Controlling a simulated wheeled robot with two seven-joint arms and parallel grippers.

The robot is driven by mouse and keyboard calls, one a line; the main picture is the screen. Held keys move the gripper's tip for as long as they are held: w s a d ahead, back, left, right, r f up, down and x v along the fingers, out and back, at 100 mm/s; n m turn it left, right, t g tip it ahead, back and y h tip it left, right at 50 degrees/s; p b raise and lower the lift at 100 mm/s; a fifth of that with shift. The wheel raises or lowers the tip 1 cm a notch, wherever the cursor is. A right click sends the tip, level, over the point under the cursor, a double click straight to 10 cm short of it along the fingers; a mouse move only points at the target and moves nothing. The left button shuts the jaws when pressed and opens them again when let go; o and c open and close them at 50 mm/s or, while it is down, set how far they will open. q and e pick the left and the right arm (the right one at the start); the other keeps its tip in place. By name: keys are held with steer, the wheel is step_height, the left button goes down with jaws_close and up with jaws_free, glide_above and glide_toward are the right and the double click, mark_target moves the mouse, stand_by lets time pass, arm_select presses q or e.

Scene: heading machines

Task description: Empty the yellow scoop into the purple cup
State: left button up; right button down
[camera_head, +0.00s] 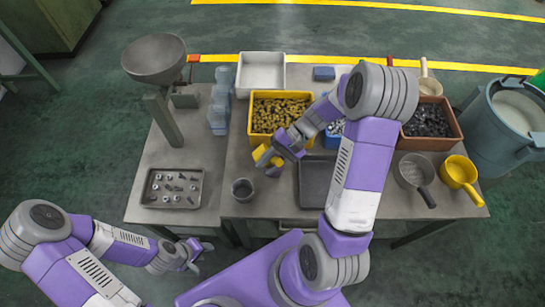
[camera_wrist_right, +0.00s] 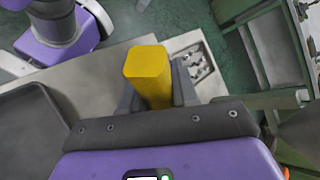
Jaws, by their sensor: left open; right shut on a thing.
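My right gripper (camera_head: 275,155) is shut on a yellow scoop (camera_head: 263,156), above the table just in front of the yellow bin. In the right wrist view the scoop's blocky yellow handle (camera_wrist_right: 147,65) stands between the fingers; its bowl and any contents cannot be made out. No clearly purple cup shows. A small dark grey cup (camera_head: 242,189) stands upright near the table's front edge, below and left of the held scoop in the head view. My left gripper (camera_head: 196,250) is open and empty, in front of the table at lower left.
A yellow bin of brass-coloured parts (camera_head: 251,117) sits behind the scoop. A parts tray (camera_head: 149,200) lies left and a dark tray (camera_head: 309,187) right of the cup. A grey pan (camera_head: 411,171) and yellow pot (camera_head: 459,173) stand right. A hopper (camera_head: 155,60) rises at left.

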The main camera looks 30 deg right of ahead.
steer(key=shift+w+a+f+m+g+h+p, duration=0.15)
steer(key=shift+a+h+p, duration=0.5)
steer(key=shift+h+p, duration=1.85)
steer(key=shift+s+a+f+m+g+h+p, duration=0.15)
steer(key=shift+a+h+p, duration=0.85)
steer(key=shift+p, duration=2.55)
steer(key=shift+w+a+f+g+h+p, duration=0.15)
steer(key=shift+a+f+h+p, duration=0.1)
steer(key=shift+h+p, duration=2.4)
steer(key=shift+y+p, duration=0.3)
steer(key=shift+y, duration=0.05)
